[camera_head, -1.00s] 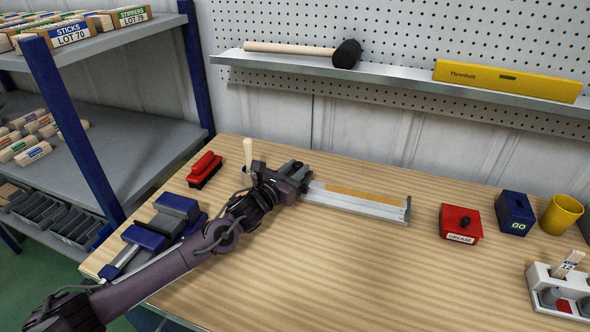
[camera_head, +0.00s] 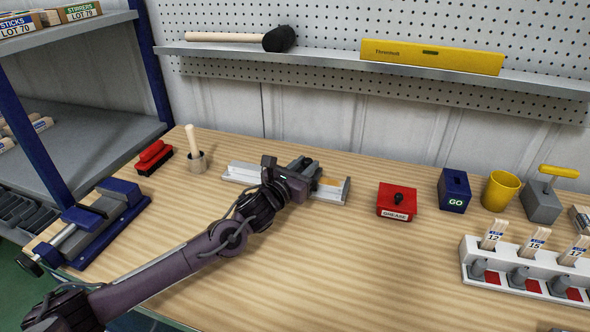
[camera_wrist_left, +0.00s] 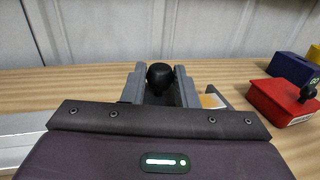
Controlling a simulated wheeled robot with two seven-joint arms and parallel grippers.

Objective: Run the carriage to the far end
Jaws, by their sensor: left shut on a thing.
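The wrapper's pale metal track (camera_head: 240,172) lies on the wooden bench, with a strip of tan surface (camera_head: 328,192) showing near its right end. My left gripper (camera_head: 305,170) is over the right half of the track. In the left wrist view, its fingers (camera_wrist_left: 160,88) are closed around a black round knob (camera_wrist_left: 160,74). The carriage under the knob is mostly hidden by my gripper. Bare track shows to the left of the gripper, and a short stretch with the end plate (camera_head: 347,190) to its right. My right gripper is not in view.
A red grease box (camera_head: 397,200), a blue GO box (camera_head: 454,190) and a yellow cup (camera_head: 500,190) stand right of the track. A white rack (camera_head: 470,250) holds numbered sticks.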

